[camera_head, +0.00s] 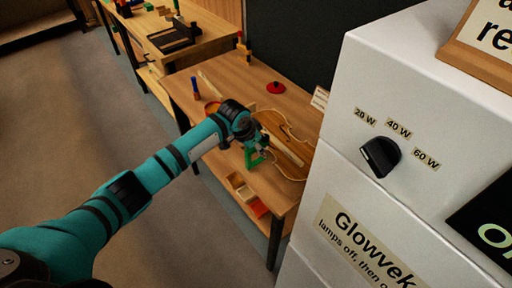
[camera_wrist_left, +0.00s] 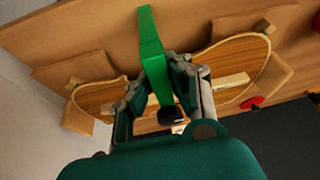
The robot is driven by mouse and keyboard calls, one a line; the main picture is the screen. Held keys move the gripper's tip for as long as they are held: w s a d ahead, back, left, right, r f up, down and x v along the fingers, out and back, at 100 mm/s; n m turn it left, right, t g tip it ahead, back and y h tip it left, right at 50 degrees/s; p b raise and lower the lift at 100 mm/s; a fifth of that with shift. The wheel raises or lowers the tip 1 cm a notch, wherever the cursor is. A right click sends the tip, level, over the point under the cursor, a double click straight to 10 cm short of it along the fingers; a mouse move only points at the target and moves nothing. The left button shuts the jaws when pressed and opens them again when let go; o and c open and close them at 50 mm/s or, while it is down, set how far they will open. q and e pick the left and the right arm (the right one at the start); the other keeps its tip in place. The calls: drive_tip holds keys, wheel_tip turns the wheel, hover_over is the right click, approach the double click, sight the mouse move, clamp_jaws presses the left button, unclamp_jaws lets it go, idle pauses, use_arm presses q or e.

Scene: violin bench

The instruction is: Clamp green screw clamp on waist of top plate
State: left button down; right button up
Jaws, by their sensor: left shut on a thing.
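The green screw clamp (camera_wrist_left: 151,45) is held between the fingers of my left gripper (camera_wrist_left: 160,80), which is shut on it. In the head view the clamp (camera_head: 254,160) shows below my left gripper (camera_head: 252,142), over the near side of the violin top plate (camera_head: 292,130). In the left wrist view the plate (camera_wrist_left: 240,60) lies behind the clamp, and the clamp crosses its narrow middle. The fingers and clamp hide part of the waist. I cannot tell whether the clamp touches the plate. My right gripper is not in view.
The wooden bench (camera_head: 225,75) carries a red round object (camera_head: 275,87) and a blue bottle-like object (camera_head: 195,87). Open bins (camera_head: 242,188) sit below its front edge. A large white cabinet (camera_head: 400,110) with a black knob (camera_head: 380,157) stands close at right. Another bench (camera_head: 205,35) is behind.

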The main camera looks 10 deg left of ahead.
sight(268, 136)
use_arm(q)
drive_tip(key=shift+r+p, duration=0.1)
drive_tip(key=shift+p, duration=0.3)
idle(0.5)
drive_tip(key=shift+p, duration=0.5)
idle(0.5)
drive_tip(key=shift+w+d, duration=0.25)
drive_tip(key=shift+w, duration=0.1)
idle(0.5)
drive_tip(key=shift+w+d+b, duration=0.75)
drive_tip(key=shift+w+b, duration=0.2)
drive_tip(key=shift+w+d+b, duration=0.75)
drive_tip(key=shift+w+b, duration=0.15)
drive_tip(key=shift+b, duration=0.05)
